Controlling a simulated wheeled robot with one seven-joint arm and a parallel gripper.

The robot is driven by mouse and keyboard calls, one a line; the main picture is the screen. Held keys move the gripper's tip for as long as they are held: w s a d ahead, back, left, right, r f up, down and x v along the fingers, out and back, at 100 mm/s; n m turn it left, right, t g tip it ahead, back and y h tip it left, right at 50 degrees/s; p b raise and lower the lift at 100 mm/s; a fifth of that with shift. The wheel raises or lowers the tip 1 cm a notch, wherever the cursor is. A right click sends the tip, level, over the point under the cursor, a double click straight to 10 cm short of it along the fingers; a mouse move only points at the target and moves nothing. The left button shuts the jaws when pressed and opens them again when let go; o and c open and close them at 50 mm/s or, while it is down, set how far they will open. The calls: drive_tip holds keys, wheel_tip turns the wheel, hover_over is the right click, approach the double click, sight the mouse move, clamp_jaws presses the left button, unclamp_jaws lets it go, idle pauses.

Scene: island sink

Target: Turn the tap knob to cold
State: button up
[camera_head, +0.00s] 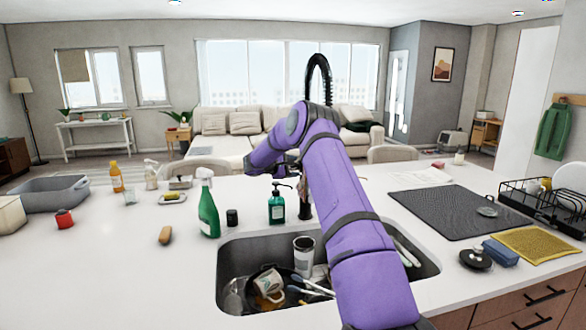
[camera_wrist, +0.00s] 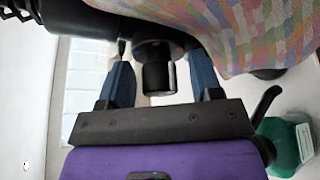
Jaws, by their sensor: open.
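The black tap (camera_head: 318,75) has a tall arched hose and stands behind the sink; my purple arm hides its lower part in the head view. In the wrist view, part of the black tap body (camera_wrist: 95,18) crosses the top. A short black cylindrical part (camera_wrist: 158,70), which looks like the tap knob, points down from it. My gripper (camera_wrist: 160,62) is open, with one blue finger on each side of this part. A gap shows between the part and each finger. Any hot or cold mark is not visible.
The sink (camera_head: 228,262) holds mugs and utensils. A teal soap dispenser (camera_head: 277,207) and a green spray bottle (camera_head: 208,212) stand close to my arm. A dark drying mat (camera_head: 450,212) lies right. A multicoloured patterned surface (camera_wrist: 255,35) fills the wrist view's upper right.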

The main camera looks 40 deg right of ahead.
drive_tip(key=c, duration=0.9)
